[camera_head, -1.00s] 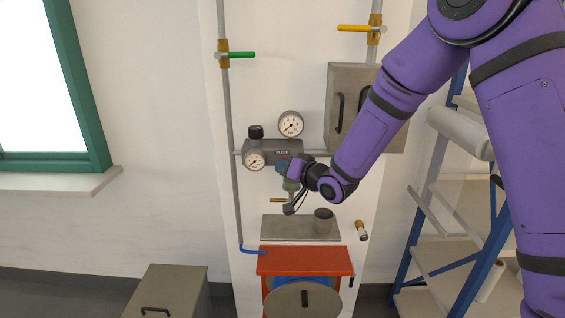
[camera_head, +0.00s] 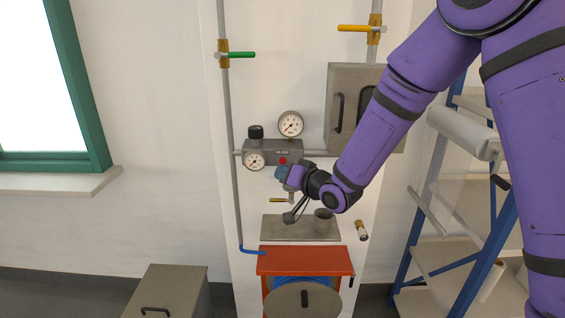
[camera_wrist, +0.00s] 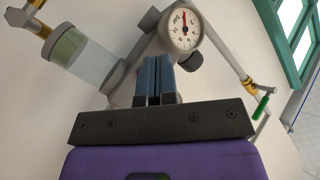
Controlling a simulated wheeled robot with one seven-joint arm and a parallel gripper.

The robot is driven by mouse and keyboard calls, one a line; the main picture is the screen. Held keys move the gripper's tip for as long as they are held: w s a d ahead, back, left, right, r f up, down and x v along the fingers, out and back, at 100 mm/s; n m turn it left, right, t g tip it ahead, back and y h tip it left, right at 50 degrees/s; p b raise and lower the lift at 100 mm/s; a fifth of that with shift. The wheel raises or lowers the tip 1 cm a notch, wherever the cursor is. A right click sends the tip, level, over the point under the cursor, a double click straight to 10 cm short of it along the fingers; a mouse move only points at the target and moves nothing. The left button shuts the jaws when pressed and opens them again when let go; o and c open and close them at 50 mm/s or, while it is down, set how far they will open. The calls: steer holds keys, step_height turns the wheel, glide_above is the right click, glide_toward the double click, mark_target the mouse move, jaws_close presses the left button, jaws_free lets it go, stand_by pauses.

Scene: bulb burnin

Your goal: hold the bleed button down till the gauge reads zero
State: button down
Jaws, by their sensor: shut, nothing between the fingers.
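The red bleed button (camera_head: 282,160) shows on the front of the grey valve block (camera_head: 290,146), under a dark label. My gripper (camera_head: 281,173) is just below the button, with its blue fingers shut and empty. A round gauge (camera_head: 291,124) stands on top of the block. A smaller gauge (camera_head: 254,160) is at the block's left end and shows in the wrist view (camera_wrist: 181,30) with a red needle. I cannot read either value surely.
A black knob (camera_head: 255,131) tops the block's left end. A clear bowl (camera_wrist: 80,55) hangs from the assembly, close to my gripper. A metal shelf (camera_head: 272,228) with a cup (camera_head: 323,219) is below.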

steer(key=s, duration=0.3)
steer(key=shift+s, duration=0.1)
stand_by(0.3)
steer(key=s+d+r+g+h, duration=0.1)
steer(key=s+d+r+h, duration=0.4)
steer(key=d, duration=0.4)
steer(key=s+d+r+h, duration=0.2)
steer(key=d+r+h, duration=0.2)
steer(key=d+r, duration=0.45)
steer(key=s+d+r+g+h, duration=0.1)
steer(key=s+d+g, duration=0.2)
steer(key=s, duration=0.9)
steer(key=s+d+r+m+g+h, duration=0.1)
steer(key=s+d+r+g, duration=0.1)
steer(key=s+d, duration=0.6)
steer(key=s, duration=0.5)
steer(key=shift+d+g, duration=0.15)
steer(key=shift+g, duration=0.25)
